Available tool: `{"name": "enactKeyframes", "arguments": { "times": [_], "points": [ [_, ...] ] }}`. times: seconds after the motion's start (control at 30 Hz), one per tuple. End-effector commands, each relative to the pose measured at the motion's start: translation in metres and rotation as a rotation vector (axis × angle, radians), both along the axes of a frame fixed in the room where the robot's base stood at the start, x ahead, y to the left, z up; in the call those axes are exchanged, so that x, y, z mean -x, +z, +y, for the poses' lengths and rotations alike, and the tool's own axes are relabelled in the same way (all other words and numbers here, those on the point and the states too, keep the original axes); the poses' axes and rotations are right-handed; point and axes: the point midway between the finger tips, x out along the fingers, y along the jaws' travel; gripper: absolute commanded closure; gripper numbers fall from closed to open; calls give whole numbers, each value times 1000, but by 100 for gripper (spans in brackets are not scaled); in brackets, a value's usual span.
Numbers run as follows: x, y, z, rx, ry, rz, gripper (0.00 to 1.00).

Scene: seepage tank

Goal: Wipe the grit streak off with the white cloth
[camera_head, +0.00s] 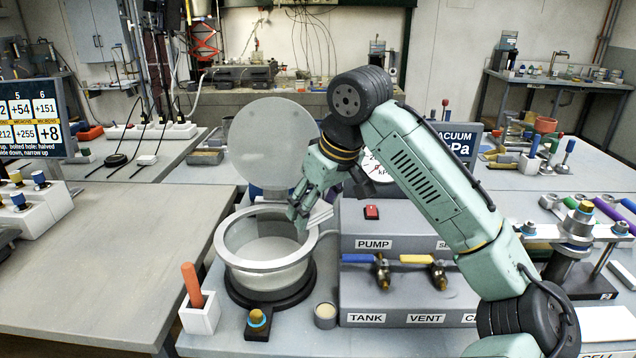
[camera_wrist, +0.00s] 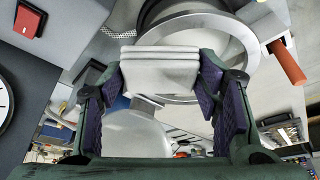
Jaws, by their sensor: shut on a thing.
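My gripper (camera_head: 303,208) is shut on the folded white cloth (camera_wrist: 160,70). In the wrist view the cloth spans between the two fingertips (camera_wrist: 160,80). In the head view my gripper hangs over the right back part of the round tank's metal rim (camera_head: 236,262), and a pale edge of the cloth (camera_head: 322,213) shows beside the fingers. The rim also shows behind the cloth in the wrist view (camera_wrist: 238,48). I cannot tell from these views whether the cloth touches the rim. I cannot make out the grit streak in either view.
A round grey disc (camera_head: 272,143) stands upright behind the tank. The valve box (camera_head: 400,300) with its red switch (camera_head: 371,212) is close on the right. An orange handle (camera_head: 192,285) stands in a white holder at the front left. The left bench (camera_head: 100,260) is mostly bare.

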Motion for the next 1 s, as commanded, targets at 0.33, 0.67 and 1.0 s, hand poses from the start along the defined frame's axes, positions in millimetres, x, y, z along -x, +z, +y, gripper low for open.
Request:
{"name": "enactKeyframes", "arguments": {
  "times": [0.33, 0.67, 1.0],
  "points": [
    [-4, 28, 4, 0, -1, -1, 65],
    [-4, 31, 4, 0, -2, 0, 65],
    [-4, 30, 4, 0, -2, 0, 65]
  ]
}}
